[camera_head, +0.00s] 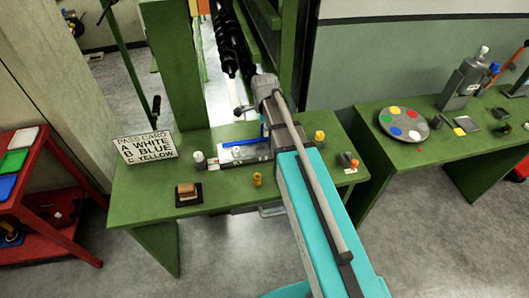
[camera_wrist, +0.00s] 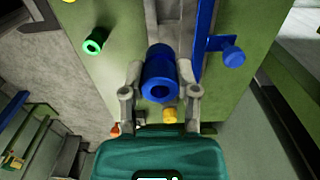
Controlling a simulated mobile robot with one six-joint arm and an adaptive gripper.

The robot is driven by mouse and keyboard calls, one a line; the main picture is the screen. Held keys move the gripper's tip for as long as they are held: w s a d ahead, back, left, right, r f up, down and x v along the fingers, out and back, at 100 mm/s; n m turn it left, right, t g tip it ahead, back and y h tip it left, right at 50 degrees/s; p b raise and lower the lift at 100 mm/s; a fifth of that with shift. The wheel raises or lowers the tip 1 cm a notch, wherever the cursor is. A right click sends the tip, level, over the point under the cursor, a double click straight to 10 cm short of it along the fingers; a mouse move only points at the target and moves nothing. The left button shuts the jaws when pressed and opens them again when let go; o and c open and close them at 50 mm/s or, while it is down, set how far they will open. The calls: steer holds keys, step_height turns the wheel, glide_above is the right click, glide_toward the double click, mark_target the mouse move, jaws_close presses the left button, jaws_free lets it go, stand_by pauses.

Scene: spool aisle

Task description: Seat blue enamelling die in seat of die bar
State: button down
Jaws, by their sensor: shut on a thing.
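My gripper (camera_wrist: 160,72) is shut on the blue enamelling die (camera_wrist: 160,82), a short blue cylinder with a dark round bore, held between both fingers in the wrist view. In the head view, my arm hides the gripper and held die. The grey die bar (camera_head: 261,155) lies on the green bench, with a blue strip along its back edge and a pale round piece on it. My arm covers part of the bar's right side. I cannot tell which seat is empty, nor the die's height above the bar.
The pass card (camera_head: 146,146) reads A white, B blue, C yellow. A brown block (camera_head: 187,190) sits front left. Bare bench (camera_head: 140,190) shows at left.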

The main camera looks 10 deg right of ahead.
steer(key=s+a+r+p, duration=0.2)
steer(key=s+a, duration=0.1)
steer(key=s, duration=0.9)
steer(key=shift+s, duration=0.25)
steer(key=w+f+b, duration=0.2)
steer(key=w, duration=0.2)
steer(key=w+d+f+b, duration=0.1)
steer(key=w+f+b, duration=0.2)
steer(key=w, duration=0.1)
steer(key=w+f+b, duration=0.3)
steer(key=w, duration=0.1)
steer(key=shift+w+d, duration=0.1)
steer(key=shift+d, duration=0.25)
steer(key=shift+w+d+f+b, duration=0.1)
steer(key=shift+w+f+b, duration=0.4)
steer(key=shift+b, duration=0.1)
steer(key=shift+w+f+b, duration=0.3)
steer(key=shift+f+b, duration=1.7)
